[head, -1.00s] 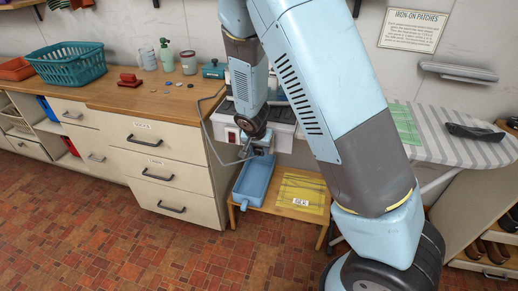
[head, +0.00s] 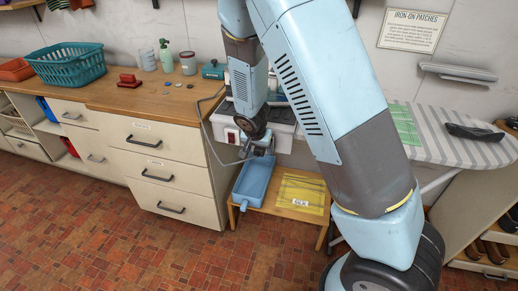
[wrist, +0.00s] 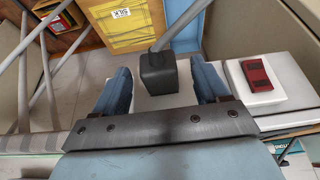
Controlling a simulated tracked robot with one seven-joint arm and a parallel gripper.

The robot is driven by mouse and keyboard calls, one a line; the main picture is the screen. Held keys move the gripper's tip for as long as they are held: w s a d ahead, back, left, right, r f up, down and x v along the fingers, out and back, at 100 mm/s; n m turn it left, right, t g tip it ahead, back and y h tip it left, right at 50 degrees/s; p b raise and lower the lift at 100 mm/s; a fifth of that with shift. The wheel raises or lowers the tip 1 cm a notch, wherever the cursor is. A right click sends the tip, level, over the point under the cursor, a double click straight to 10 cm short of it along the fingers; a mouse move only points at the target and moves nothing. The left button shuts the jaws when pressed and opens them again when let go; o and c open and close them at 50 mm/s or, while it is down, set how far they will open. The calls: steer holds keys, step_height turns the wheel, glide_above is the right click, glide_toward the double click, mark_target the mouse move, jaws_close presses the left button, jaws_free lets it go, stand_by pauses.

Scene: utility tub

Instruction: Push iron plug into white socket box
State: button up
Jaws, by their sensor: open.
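The black iron plug (wrist: 158,76) with its thick grey cord shows in the wrist view between my gripper's two blue fingers. My gripper (wrist: 161,78) is open, with a visible gap on each side of the plug. The white socket box (wrist: 262,92) lies to the right of the fingers and carries a red switch; the box also shows in the head view (head: 224,124). A pale surface lies behind the plug; I cannot tell whether the plug is seated in a socket. In the head view my gripper (head: 260,150) is small and the plug cannot be made out.
Below my gripper stands a low wooden bench with a blue tray (head: 254,182) and a yellow SILK folder (head: 303,194). The grey cord (head: 208,133) loops beside the drawer cabinet (head: 170,165). A striped ironing board (head: 450,145) is at the right. The tiled floor in front is clear.

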steer(key=v, duration=1.4)
steer(key=s+d+r+n+y, duration=0.1)
steer(key=s+d+r, duration=0.2)
steer(key=d+r, duration=0.4)
steer(key=s+d+r+y, duration=0.1)
steer(key=s+d+r, duration=0.3)
steer(key=d+r, duration=0.2)
steer(key=s+d+r+n, duration=0.1)
steer(key=s+d+r, duration=0.1)
steer(key=s, duration=0.3)
steer(key=s+d+r+n, duration=0.1)
steer(key=s+d+r, duration=0.1)
steer(key=s+r, duration=0.2)
steer(key=s+d+r+n+t, duration=0.1)
steer(key=s+d+r, duration=0.1)
steer(key=s, duration=0.4)
steer(key=shift+s+d+r, duration=0.25)
steer(key=shift+d+r, duration=0.1)
steer(key=shift+r, duration=0.15)
